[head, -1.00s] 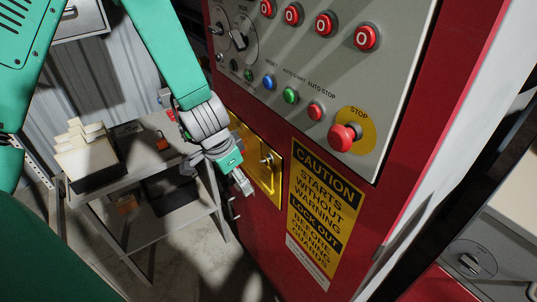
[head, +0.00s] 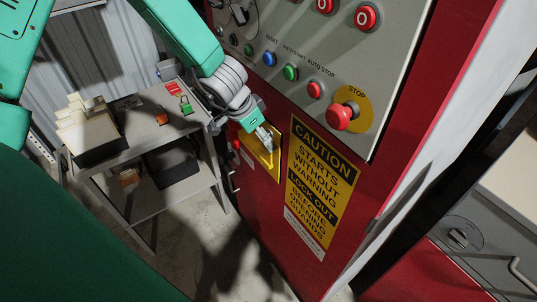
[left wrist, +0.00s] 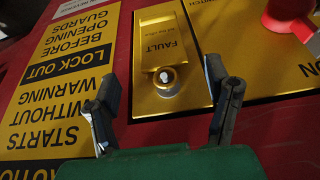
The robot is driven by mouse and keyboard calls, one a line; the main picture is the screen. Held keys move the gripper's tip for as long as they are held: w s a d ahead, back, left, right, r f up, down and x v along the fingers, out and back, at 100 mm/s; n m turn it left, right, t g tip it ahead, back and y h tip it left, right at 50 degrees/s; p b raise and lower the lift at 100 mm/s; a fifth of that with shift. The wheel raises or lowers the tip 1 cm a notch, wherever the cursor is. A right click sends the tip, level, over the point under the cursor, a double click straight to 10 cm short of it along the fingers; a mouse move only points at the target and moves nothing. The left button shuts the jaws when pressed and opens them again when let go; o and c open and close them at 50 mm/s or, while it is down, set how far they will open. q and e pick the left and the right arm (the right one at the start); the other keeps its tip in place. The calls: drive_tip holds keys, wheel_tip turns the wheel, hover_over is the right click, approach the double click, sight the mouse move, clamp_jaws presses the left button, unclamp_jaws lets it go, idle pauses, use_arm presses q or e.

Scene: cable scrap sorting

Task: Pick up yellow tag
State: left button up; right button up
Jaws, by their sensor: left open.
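In the head view the yellow plate area (head: 266,163) is partly hidden by my left gripper (head: 267,140). In the left wrist view my left gripper (left wrist: 162,78) is open and empty, one finger on each side of the tag's lower end. I cannot tell whether either finger touches it. My right gripper is not in view.
A black-and-yellow caution sign (head: 318,190) sits right of the plate. Above is a grey button panel (head: 385,95) with a protruding stop button (head: 340,117). A red part (left wrist: 288,14) sticks out at upper right in the wrist view. A grey table (head: 145,135) stands at left.

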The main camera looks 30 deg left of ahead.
sight(264, 160)
use_arm(q)
drive_tip(key=x, duration=0.4)
drive_tip(key=shift+a+f, duration=0.15)
drive_tip(key=shift+a, duration=0.15)
drive_tip(key=shift+w+a+f+b, duration=0.2)
drive_tip(key=shift+a+f+b, duration=0.05)
drive_tip(key=shift+f+b, duration=0.05)
drive_tip(key=shift+d+r, duration=0.1)
drive_tip(key=shift+d, duration=0.05)
drive_tip(key=shift+c, duration=0.5)
drive_tip(key=shift+s+d+r, duration=0.1)
drive_tip(key=shift+d, duration=0.05)
drive_tip(key=c, duration=0.7)
drive_tip(key=shift+d, duration=0.3)
drive_tip(key=shift+c, duration=0.9)
drive_tip(key=shift+a, duration=0.15)
